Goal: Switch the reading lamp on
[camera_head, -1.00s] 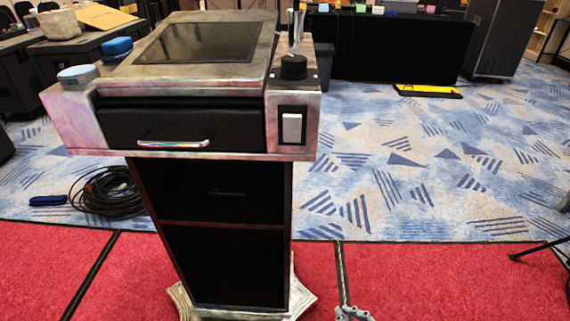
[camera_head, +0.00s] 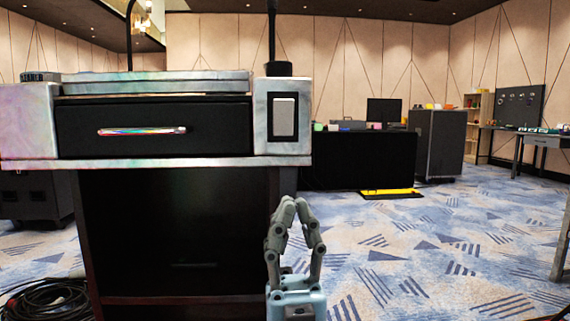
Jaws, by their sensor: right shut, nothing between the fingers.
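A lectern (camera_head: 210,161) stands in front of me, with a closed black drawer (camera_head: 90,142) and a shiny handle (camera_head: 142,131). A pale rocker switch (camera_head: 284,117) in a black frame is on its front panel, right of the drawer. A black knob (camera_head: 278,69) sits on top above the switch. Dark thin stalks rise from the lectern's left and right; I cannot tell which belongs to the reading lamp, and no lamp head is clearly visible. My right gripper (camera_head: 295,203) is shut and empty, pointing up, below the switch and apart from it. My left gripper is out of view.
A black-draped table (camera_head: 358,163) with small items stands behind at the right, beside a dark wheeled case (camera_head: 437,143). A yellow object (camera_head: 391,193) lies on the floor. Coiled cable (camera_head: 50,300) lies at lower left. The carpet at right is mostly clear.

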